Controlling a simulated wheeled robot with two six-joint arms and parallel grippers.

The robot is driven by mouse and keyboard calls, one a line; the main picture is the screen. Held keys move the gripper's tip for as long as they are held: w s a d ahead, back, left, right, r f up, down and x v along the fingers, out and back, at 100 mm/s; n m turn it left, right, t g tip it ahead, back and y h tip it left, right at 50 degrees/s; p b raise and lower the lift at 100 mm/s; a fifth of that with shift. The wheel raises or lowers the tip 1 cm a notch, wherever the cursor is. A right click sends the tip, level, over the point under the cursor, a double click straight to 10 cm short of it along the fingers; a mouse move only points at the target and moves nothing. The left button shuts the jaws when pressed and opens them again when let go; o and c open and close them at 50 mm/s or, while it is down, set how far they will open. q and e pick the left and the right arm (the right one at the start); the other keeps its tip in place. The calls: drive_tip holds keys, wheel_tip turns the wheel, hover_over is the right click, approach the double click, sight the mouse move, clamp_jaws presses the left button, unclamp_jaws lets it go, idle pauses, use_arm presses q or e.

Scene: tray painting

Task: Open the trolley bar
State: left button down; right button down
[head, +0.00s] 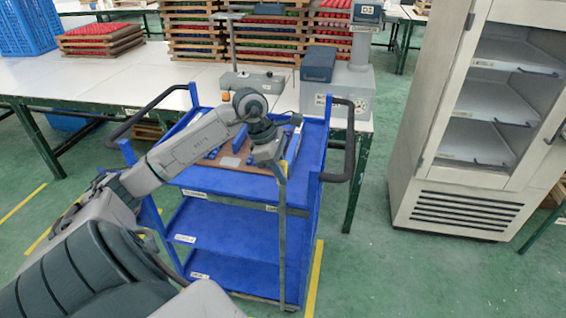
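A blue trolley (235,222) with three shelves stands in the middle of the head view, in front of a long table. A thin grey upright bar (283,245) runs down its front from the top shelf to below the bottom shelf, a little right of the middle. A small yellow piece shows near its top. My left arm reaches in from the left over the top shelf. My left gripper (270,154) points down at the upper end of the bar. Its fingers are too small and overlapped to tell open from shut, or whether they touch the bar. My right gripper is not in view.
A brown board (236,160) with blue pieces lies on the trolley's top shelf, partly hidden by my arm. Black handles (346,140) stick out at both sides. A light cabinet (462,213) with shelves stands at right, with green floor between. Stacked trays (193,35) stand on the table.

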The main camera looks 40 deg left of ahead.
use_arm(q)
drive_tip(key=c, duration=1.2)
unclamp_jaws()
drive_tip(key=shift+c, duration=0.2)
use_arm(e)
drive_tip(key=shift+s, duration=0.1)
use_arm(q)
drive_tip(key=shift+a+r, duration=0.25)
drive_tip(key=shift+r, duration=0.25)
drive_tip(key=b+v, duration=0.2)
drive_tip(key=v, duration=0.7)
drive_tip(key=shift+r, duration=0.35)
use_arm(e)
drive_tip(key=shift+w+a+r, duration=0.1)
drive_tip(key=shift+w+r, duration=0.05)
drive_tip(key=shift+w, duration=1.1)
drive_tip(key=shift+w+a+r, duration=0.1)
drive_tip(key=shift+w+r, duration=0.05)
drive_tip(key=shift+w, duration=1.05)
use_arm(q)
drive_tip(key=shift+s, duration=0.15)
